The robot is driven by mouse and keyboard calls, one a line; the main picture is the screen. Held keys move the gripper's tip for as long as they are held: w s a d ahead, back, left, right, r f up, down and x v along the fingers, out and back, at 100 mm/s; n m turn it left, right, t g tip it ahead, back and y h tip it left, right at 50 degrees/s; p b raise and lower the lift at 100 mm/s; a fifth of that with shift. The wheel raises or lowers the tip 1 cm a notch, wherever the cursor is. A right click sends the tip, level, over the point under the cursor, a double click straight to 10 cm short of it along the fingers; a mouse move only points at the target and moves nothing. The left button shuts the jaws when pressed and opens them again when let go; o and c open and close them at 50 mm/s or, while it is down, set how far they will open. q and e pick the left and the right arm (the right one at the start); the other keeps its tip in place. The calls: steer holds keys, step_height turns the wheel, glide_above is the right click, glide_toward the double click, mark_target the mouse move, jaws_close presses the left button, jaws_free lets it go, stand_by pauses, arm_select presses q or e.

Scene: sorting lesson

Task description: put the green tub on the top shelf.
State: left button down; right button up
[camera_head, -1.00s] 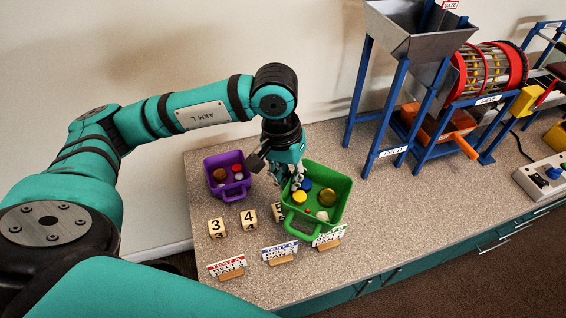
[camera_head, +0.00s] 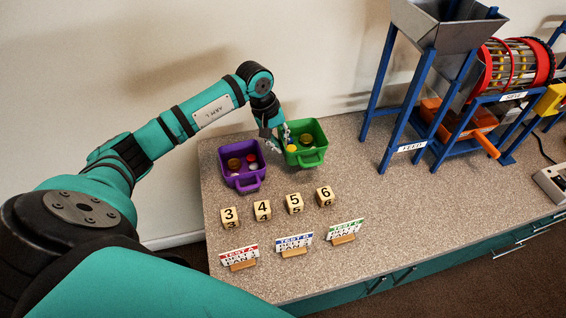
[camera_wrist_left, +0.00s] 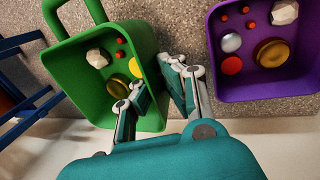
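The green tub (camera_head: 322,158) stands upright on the counter near the wall, its handle towards the front. It holds small loose pieces. My left gripper (camera_head: 279,143) is at the tub's left rim. In the left wrist view the left gripper (camera_wrist_left: 160,92) has its fingers spread, one over the inside of the green tub (camera_wrist_left: 82,75) and one outside its wall; they look apart from the wall. Whether a fingertip touches it is hard to tell. My right gripper is not in view. No top shelf shows.
A purple tub (camera_head: 243,181) with pieces stands close left of the green one. Number blocks (camera_head: 294,203) and label cards (camera_head: 294,243) stand in front. A blue-framed hopper (camera_head: 433,35) and red sieve drum (camera_head: 518,62) stand right. Counter between blocks and hopper is clear.

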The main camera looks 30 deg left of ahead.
arm_select(q)
step_height(320, 180, down, 6)
steer(key=shift+r, duration=0.15)
steer(key=c, duration=1.5)
jaws_free()
